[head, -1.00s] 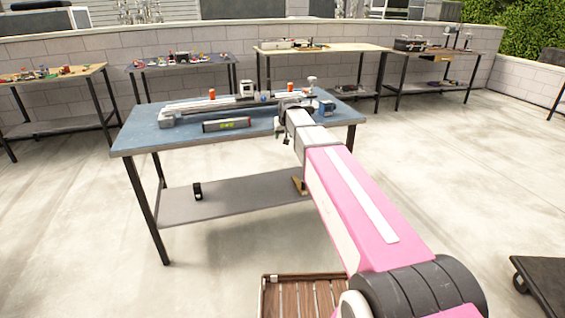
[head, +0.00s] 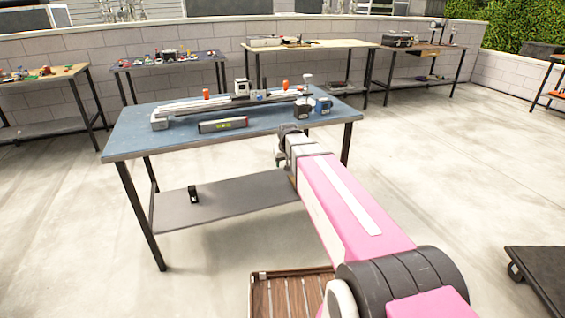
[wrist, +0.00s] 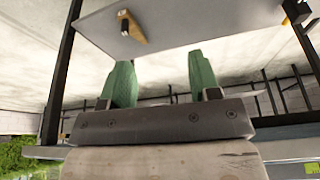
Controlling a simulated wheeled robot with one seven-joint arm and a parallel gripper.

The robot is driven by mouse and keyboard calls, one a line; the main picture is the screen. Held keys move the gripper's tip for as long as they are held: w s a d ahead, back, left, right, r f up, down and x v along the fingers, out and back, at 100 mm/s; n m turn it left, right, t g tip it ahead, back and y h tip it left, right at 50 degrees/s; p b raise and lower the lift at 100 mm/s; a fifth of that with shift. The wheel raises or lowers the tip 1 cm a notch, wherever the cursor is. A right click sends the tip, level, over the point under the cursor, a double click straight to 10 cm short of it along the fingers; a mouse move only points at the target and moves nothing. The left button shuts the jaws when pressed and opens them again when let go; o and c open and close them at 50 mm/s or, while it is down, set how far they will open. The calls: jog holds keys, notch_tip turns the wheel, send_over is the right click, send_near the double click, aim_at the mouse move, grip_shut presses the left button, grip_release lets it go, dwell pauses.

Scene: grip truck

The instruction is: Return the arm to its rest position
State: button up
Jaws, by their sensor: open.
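My pink and grey arm (head: 345,205) reaches forward from the lower right of the head view. My gripper (wrist: 161,76) shows two green fingers spread well apart in the wrist view, with nothing between them. In the head view its dark end is by the front right edge of the blue-topped table (head: 140,133); the fingers are hardly visible there. The wrist view looks tilted or upside down, with a grey shelf (wrist: 185,18) beyond the fingers and a small wooden piece (wrist: 132,27) on it.
The blue table holds a long grey rail (head: 205,106), a dark box with a green label (head: 223,125) and blue items (head: 323,105). A black item (head: 194,194) lies on its lower shelf. A slatted wooden deck (head: 290,297) and a dark cart (head: 540,275) are near. Open floor lies right.

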jog(key=s+d+f+g, duration=0.1)
jog(key=s+d+f, duration=0.1)
jog(key=s, duration=0.5)
jog(key=s+d+f+m+g, duration=0.1)
jog(key=s+d+f, duration=0.2)
jog(key=s+f, duration=0.2)
jog(key=s+d+f+g, duration=0.1)
jog(key=s+d+f, duration=0.2)
jog(key=s, duration=0.7)
jog(key=shift+d+f+g, duration=0.15)
jog(key=shift+f+g, duration=0.1)
jog(key=shift+g, duration=0.15)
jog(key=shift+s, duration=0.1)
